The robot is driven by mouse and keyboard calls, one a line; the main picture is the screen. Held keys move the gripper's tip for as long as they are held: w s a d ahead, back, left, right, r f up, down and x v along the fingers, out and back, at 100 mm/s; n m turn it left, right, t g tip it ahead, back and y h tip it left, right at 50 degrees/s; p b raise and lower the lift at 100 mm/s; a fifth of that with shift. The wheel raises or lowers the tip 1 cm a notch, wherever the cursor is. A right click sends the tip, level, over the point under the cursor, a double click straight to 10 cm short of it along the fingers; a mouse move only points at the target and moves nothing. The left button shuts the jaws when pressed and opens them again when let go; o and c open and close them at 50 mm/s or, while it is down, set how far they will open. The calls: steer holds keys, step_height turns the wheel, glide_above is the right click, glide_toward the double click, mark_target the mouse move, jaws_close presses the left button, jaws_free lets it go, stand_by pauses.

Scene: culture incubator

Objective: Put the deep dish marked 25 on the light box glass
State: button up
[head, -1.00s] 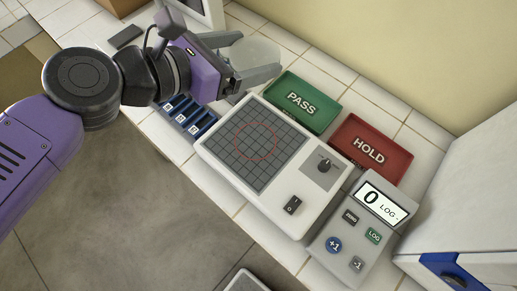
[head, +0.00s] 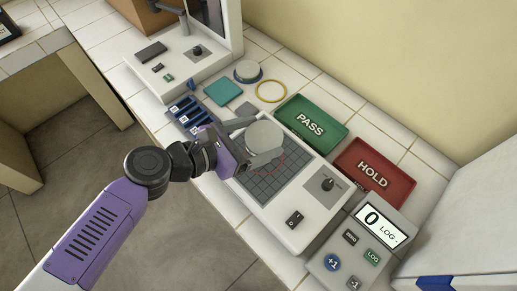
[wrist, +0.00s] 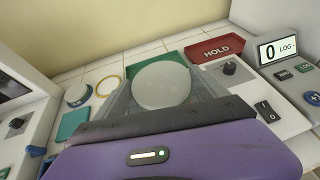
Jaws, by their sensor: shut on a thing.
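A round pale grey lidded dish (head: 264,139) is held in my gripper (head: 253,143). The gripper is shut on its sides, and the dish is over the upper left part of the light box glass (head: 270,188). In the wrist view the dish (wrist: 161,85) sits between the two grey fingers. No number on the dish can be read. The glass is dark with a grid and a red circle, which the dish and gripper partly hide. I cannot tell how far the dish is above the glass. The white light box (head: 318,205) has a knob and a switch.
A green PASS tray (head: 335,139) and a red HOLD tray (head: 392,199) lie behind the light box. A counter (head: 344,252) stands at right, reading 0. A blue rack (head: 192,115), teal pad (head: 222,92), yellow ring (head: 271,91) and another round dish (head: 248,70) lie beyond.

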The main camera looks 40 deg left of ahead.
steer(key=shift+f+p, duration=0.3)
steer(key=shift+f, duration=3.35)
steer(key=shift+f, duration=0.15)
steer(key=o, duration=1.5)
steer(key=shift+c, duration=0.2)
steer(key=shift+r, duration=0.2)
steer(key=b+v, duration=0.3)
steer(key=v, duration=0.9)
